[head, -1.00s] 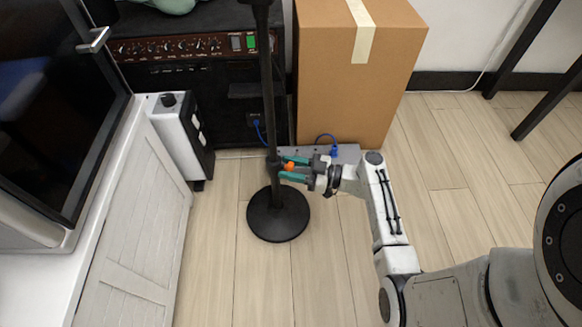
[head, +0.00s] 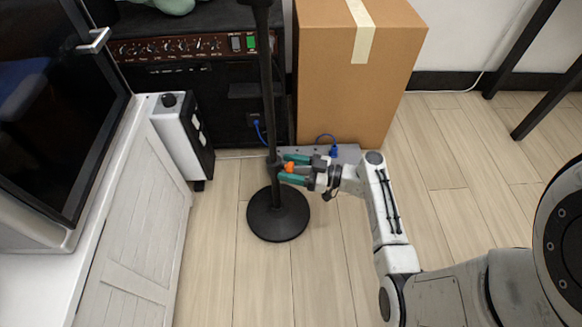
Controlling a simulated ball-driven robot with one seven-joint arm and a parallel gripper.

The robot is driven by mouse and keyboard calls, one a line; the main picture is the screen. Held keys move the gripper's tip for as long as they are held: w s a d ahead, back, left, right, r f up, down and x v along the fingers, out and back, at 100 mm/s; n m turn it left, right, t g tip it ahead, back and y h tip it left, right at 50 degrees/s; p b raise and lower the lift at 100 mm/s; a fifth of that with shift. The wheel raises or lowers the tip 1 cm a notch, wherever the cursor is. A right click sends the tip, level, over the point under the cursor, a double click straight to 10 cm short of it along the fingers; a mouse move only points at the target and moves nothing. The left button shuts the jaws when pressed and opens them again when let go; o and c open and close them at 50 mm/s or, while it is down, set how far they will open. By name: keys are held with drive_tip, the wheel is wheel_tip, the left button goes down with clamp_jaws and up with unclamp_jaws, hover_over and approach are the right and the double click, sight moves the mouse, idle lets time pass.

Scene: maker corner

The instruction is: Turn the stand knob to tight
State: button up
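The black stand (head: 277,215) is upright on the floor, with a round base and a vertical pole. Its small orange knob (head: 289,168) is on the right side of the pole, low down above the base. My gripper (head: 285,168) reaches in from the right at knob height. Its two teal fingers are spread, one above and one below the knob. The knob sits between them, and the fingers look parted from it. The knob's far side and any tight marking are not visible.
A cardboard box (head: 350,85) and a grey power strip (head: 345,153) with a blue plug are behind the gripper. A black amplifier (head: 190,90) is behind the pole. A white cabinet (head: 135,220) is at left. Floor in front of the stand is clear.

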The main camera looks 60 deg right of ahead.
drive_tip(key=shift+o, duration=0.5)
drive_tip(key=shift+s, duration=0.1)
drive_tip(key=p+v, duration=0.2)
drive_tip(key=v, duration=0.8)
drive_tip(key=shift+s, duration=0.3)
drive_tip(key=shift+d+f, duration=0.1)
drive_tip(key=b+x, duration=0.2)
drive_tip(key=x, duration=0.7)
drive_tip(key=shift+w, duration=0.15)
